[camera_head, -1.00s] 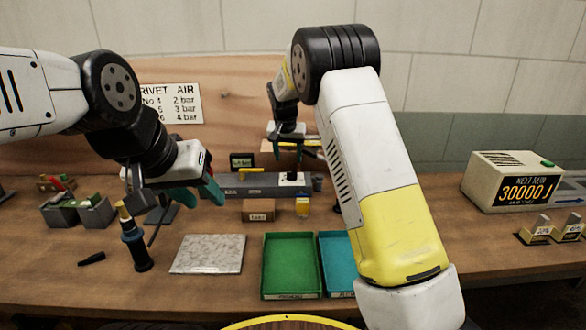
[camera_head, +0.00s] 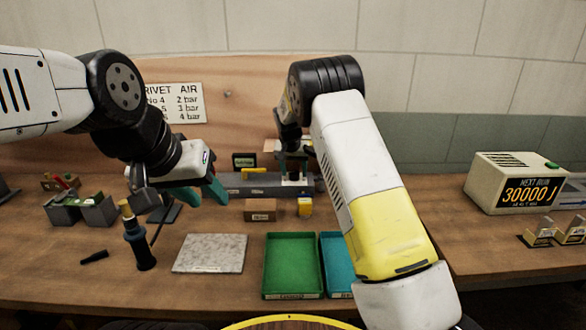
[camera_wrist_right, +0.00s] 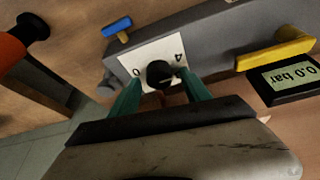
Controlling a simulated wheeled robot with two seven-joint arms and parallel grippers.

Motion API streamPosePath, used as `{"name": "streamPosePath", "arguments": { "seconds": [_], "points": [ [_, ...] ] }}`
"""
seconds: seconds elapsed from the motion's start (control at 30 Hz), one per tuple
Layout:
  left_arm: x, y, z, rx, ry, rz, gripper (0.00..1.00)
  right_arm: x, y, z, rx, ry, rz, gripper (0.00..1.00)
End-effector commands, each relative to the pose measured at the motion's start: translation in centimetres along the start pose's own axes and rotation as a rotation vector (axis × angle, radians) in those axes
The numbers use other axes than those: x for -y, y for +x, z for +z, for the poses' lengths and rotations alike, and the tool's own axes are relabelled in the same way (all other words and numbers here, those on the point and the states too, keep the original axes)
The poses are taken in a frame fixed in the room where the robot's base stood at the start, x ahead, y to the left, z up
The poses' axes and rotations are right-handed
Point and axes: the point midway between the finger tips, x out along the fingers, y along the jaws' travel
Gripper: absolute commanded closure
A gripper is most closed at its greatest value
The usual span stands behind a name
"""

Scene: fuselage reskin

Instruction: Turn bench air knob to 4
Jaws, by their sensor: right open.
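The black air knob (camera_wrist_right: 160,74) sits on a white dial plate (camera_wrist_right: 147,55) marked 0 and 4, on the grey bench air unit (camera_wrist_right: 205,32). Its pointer is too small to read surely. My right gripper (camera_wrist_right: 162,82) is open, its green fingertips on either side of the knob; I cannot tell if they touch it. The pressure display (camera_wrist_right: 290,77) reads 0.0 bar. In the head view the air unit (camera_head: 240,188) lies at the back of the bench, with my right gripper (camera_head: 293,170) over it. My left gripper (camera_head: 198,194) is open and empty, left of it.
A blue handle (camera_wrist_right: 117,27) and a yellow handle (camera_wrist_right: 275,54) flank the dial. The head view shows a rivet air chart (camera_head: 174,103), a brown box (camera_head: 260,210), a green tray (camera_head: 292,266), a stone plate (camera_head: 209,254) and a dark blue tool (camera_head: 138,243).

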Motion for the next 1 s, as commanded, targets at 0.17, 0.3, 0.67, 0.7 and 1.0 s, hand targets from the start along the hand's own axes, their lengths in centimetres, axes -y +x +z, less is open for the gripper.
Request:
{"name": "streamPosePath", "arguments": {
  "seconds": [0.17, 0.3, 0.67, 0.7, 1.0],
  "points": [
    [0.0, 0.0, 0.0, 0.0, 0.0, 0.0, 0.61, 0.0, -0.03, 0.01, 0.0, 0.0, 0.0, 0.74],
    [0.0, 0.0, 0.0, 0.0, 0.0, 0.0, 0.61, -0.01, -0.03, 0.01, 0.0, 0.0, 0.0, 1.0],
    [0.0, 0.0, 0.0, 0.0, 0.0, 0.0, 0.61, -0.27, 0.02, 0.04, 0.0, -0.171, -0.073, 1.0],
    [0.0, 0.0, 0.0, 0.0, 0.0, 0.0, 0.61, -0.24, 0.01, 0.05, -0.001, -0.195, -0.083, 1.0],
    [0.0, 0.0, 0.0, 0.0, 0.0, 0.0, 0.61, -0.12, -0.03, 0.05, -0.004, -0.243, -0.1, 1.0]
  ]
}}
